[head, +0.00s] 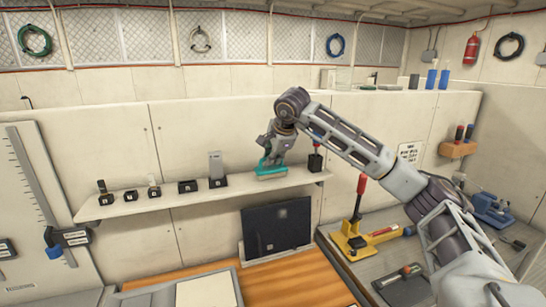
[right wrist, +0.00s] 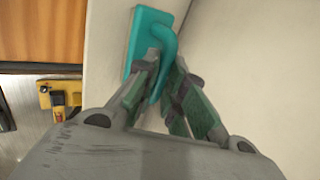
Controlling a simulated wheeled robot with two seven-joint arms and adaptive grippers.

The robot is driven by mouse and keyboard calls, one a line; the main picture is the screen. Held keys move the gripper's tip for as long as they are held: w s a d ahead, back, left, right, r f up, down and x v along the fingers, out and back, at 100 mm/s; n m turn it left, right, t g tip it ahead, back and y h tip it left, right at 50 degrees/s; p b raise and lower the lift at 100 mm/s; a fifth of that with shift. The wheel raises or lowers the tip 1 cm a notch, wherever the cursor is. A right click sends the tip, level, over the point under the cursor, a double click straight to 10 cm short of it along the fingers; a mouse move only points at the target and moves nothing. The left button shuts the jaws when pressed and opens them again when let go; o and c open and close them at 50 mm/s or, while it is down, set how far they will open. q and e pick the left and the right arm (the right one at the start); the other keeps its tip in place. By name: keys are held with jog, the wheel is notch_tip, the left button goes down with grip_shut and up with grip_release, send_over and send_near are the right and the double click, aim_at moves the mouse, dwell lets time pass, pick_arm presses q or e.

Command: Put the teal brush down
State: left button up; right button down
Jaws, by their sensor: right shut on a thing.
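The teal brush (head: 271,172) is at the right part of the long wall shelf (head: 150,204) in the head view. My right gripper (head: 268,160) reaches down to it from above and is shut on its handle. In the right wrist view the brush (right wrist: 137,45) shows its flat block and curved handle, with the handle between the fingers of my right gripper (right wrist: 162,88). The block is at or just above the shelf top; I cannot tell whether it touches. My left gripper is not in view.
Several small black holders (head: 187,186) stand on the shelf to the left of the brush. A black holder (head: 315,161) stands close to its right. A dark monitor (head: 277,229) is below the shelf. A yellow tool with a red handle (head: 352,238) stands on the bench at right.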

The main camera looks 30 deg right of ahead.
jog(key=shift+f, duration=0.1)
jog(key=c, duration=1.5)
grip_release()
jog(key=shift+f, duration=0.1)
jog(key=shift+b, duration=0.35)
jog(key=d+b+v, duration=0.1)
jog(key=v, duration=1.2)
jog(key=shift+a+r+b, duration=0.15)
jog(key=shift+r+b, duration=0.15)
jog(key=shift+r, duration=0.2)
jog(key=shift+s, duration=0.1)
jog(key=shift+f, duration=0.1)
